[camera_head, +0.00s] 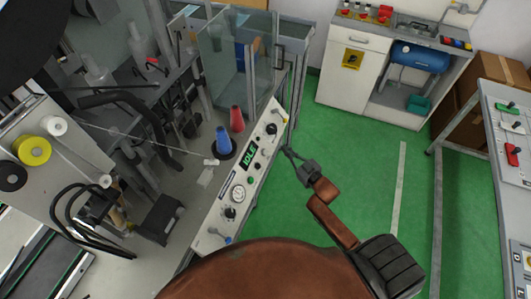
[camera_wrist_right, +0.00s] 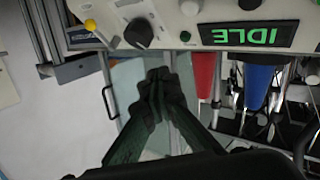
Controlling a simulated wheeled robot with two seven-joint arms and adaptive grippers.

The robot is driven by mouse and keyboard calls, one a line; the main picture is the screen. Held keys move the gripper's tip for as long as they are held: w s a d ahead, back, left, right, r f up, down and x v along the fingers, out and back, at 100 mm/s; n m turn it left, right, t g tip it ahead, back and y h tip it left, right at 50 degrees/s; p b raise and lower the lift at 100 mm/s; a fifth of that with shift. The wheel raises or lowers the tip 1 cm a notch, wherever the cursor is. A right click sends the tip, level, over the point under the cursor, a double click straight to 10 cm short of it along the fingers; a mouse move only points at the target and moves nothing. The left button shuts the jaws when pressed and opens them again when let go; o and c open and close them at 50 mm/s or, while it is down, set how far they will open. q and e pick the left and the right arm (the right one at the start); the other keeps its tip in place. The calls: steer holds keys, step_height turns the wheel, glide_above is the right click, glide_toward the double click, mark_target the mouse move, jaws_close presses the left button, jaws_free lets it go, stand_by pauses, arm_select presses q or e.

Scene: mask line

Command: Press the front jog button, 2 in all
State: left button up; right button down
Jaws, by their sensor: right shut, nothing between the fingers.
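The long pale control panel (camera_head: 212,222) has a lit display reading IDLE (camera_head: 249,154), dark knobs and small buttons. Another green button (camera_head: 250,180) is lower along the panel. I cannot read which is the front jog button. My right gripper (camera_head: 289,151) is shut and empty, beside the panel's right edge near its far end. Its fingertips (camera_wrist_right: 160,76) show apart from the panel edge in the picture. My left gripper is not in view.
A red cone (camera_head: 237,119) and a blue cone (camera_head: 223,140) stand just left of the panel. Glass guards (camera_head: 237,50) rise behind its far end. Green floor (camera_head: 355,130) right of the panel is clear. A white workbench (camera_head: 351,70) stands at the back.

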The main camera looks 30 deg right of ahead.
mark_target(265, 152)
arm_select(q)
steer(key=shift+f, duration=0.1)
arm_select(e)
steer(key=shift+f, duration=0.1)
arm_select(q)
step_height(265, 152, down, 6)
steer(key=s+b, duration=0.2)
steer(key=b, duration=0.4)
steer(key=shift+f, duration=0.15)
arm_select(e)
steer(key=w+a+f, duration=0.4)
steer(key=w+f, duration=0.1)
steer(key=shift+a+f, duration=0.2)
steer(key=shift+f, duration=0.1)
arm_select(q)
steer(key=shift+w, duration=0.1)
arm_select(e)
steer(key=shift+w, duration=0.15)
steer(key=shift+w+a+f, duration=0.2)
steer(key=shift+f, duration=0.05)
stand_by(0.4)
